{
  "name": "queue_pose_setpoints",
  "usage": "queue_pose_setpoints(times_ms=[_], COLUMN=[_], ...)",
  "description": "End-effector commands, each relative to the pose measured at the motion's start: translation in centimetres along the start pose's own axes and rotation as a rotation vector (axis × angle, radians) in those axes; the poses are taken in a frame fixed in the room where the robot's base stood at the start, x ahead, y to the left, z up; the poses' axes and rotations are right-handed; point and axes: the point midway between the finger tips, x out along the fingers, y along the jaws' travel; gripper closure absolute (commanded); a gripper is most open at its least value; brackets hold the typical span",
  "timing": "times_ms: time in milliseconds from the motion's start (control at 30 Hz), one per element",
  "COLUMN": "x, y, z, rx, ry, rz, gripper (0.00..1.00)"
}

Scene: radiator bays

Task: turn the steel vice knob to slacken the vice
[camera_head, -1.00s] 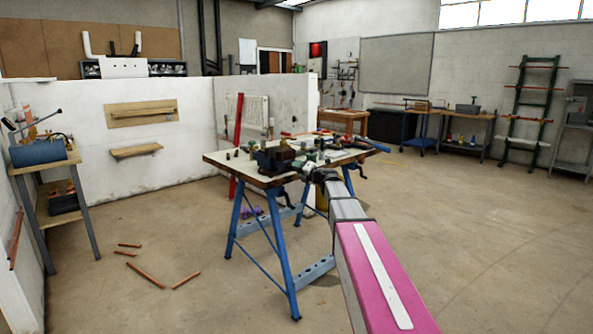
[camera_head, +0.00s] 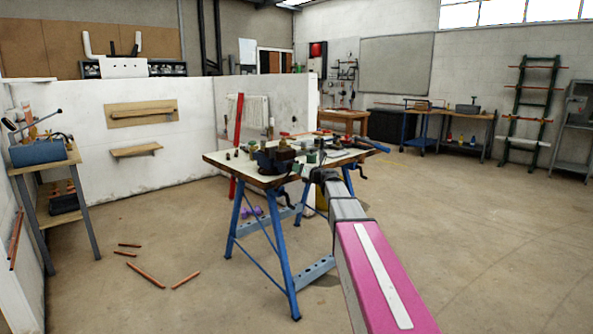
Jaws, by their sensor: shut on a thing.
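The vice (camera_head: 275,158), a small dark body with a brownish top, sits on the near edge of the blue-legged workbench (camera_head: 222,160). My arm reaches in from the lower right, and my gripper (camera_head: 309,170) is at the bench's near edge, just right of the vice. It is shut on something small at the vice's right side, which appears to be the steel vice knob. The knob itself is hidden by my gripper and too small to make out. How far the vice jaws are apart cannot be told.
Several small tools and fittings lie on the bench top around the vice. Dark crank handles (camera_head: 283,197) hang at the bench's front. Copper pipe pieces (camera_head: 147,275) lie on the floor at the left. A side bench (camera_head: 73,157) stands far left. The floor at the right is clear.

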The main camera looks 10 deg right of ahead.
Motion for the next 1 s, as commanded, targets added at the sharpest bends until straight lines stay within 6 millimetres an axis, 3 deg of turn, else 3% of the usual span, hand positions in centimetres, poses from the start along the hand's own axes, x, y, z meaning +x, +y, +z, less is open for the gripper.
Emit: queue_pose_setpoints(times_ms=[1000], x=[0.13], y=[-0.01], z=[0.04], rx=[-1.137], ry=[0.0], rz=[0.0], gripper=[1.0])
